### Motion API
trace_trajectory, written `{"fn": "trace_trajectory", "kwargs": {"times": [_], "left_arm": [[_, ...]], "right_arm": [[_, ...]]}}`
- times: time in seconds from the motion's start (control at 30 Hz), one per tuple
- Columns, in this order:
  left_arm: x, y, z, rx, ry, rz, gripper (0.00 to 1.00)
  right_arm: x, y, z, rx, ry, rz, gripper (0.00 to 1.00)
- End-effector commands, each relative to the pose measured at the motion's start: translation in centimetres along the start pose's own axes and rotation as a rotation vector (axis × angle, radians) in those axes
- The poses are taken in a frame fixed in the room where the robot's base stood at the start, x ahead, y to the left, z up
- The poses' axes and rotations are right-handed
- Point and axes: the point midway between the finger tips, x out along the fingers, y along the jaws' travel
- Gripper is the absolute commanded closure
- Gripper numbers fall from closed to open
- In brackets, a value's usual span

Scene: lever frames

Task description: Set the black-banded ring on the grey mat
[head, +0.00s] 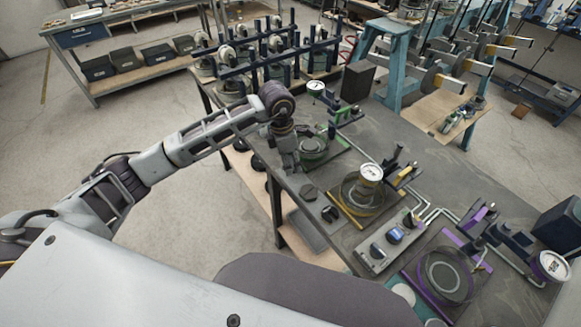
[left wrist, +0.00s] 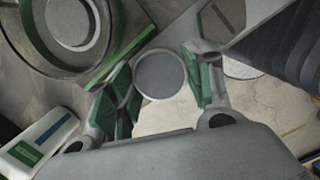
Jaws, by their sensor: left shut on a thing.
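My left gripper (head: 288,160) hangs over the near left edge of the dark workbench (head: 395,140), beside the green-framed gauge station. In the left wrist view its two fingers (left wrist: 162,84) close on opposite sides of a round grey piece (left wrist: 160,73) with a paler rim. I cannot make out a black band on it. In the head view the gripper hides this piece. A small dark grey hexagonal pad (head: 308,193) lies on the bench just below the gripper; I cannot tell if it is the grey mat. My right gripper is not in view.
The green-framed station (head: 313,148) with its gauge (head: 316,88) stands close to my left gripper. A dark plate with a round knob (head: 330,214), a yellow-framed station (head: 363,195), a switch box (head: 390,240) and a purple-framed station (head: 445,275) follow along the bench.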

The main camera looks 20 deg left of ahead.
Motion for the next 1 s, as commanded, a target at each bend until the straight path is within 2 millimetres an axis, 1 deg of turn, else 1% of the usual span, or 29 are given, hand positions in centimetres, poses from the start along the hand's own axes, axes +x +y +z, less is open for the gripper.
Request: {"fn": "trace_trajectory", "kwargs": {"times": [0.13,0.4,0.47,0.77,0.97,1.0], "left_arm": [[0.5,0.0,-0.1,0.0,0.0,-0.001,0.78],[3.1,-0.1,-0.5,-0.001,0.0,-0.002,0.78],[3.4,0.0,-0.5,0.0,0.0,-0.001,0.78],[3.7,0.0,-0.5,0.001,-0.001,0.001,0.78],[4.0,0.0,-0.6,0.001,0.0,0.001,0.78],[4.0,0.0,-0.6,0.0,0.0,0.0,0.44]], "right_arm": [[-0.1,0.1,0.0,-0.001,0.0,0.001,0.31],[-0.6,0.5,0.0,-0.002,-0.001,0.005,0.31],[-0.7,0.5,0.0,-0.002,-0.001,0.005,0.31],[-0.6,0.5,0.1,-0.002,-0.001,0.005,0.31],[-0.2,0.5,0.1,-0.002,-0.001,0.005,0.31],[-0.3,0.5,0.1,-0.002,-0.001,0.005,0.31]]}}
